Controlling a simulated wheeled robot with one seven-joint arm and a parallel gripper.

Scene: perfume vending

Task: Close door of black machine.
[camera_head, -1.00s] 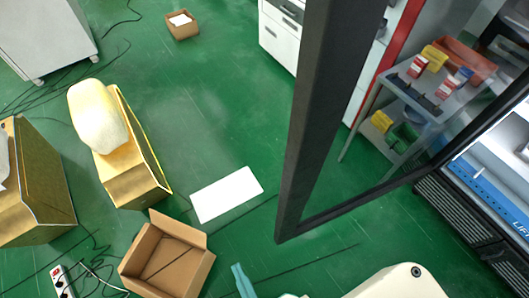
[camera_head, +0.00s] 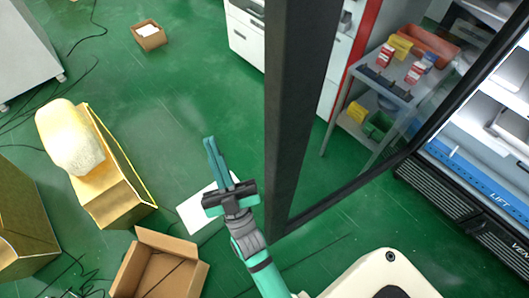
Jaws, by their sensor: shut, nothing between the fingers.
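The black machine (camera_head: 478,215) stands at the right, with a blue strip and lit shelves. Its glass door, with a thick black frame (camera_head: 290,110), stands open and swung out toward me. The door's free edge is the near vertical bar in mid-picture; its bottom rail (camera_head: 345,196) runs back to the machine. My gripper (camera_head: 211,147) is shut and empty. It is in mid-picture, just left of the door's vertical bar, with its fingers pointing up and away. I see a gap in the picture between gripper and door, but cannot judge the depth.
An open cardboard box (camera_head: 165,272) and a yellow-brown box with a pale sack (camera_head: 70,140) stand on the left. A white sheet (camera_head: 192,213) lies on the floor beneath my gripper. A grey cart (camera_head: 400,85) shows through the door glass.

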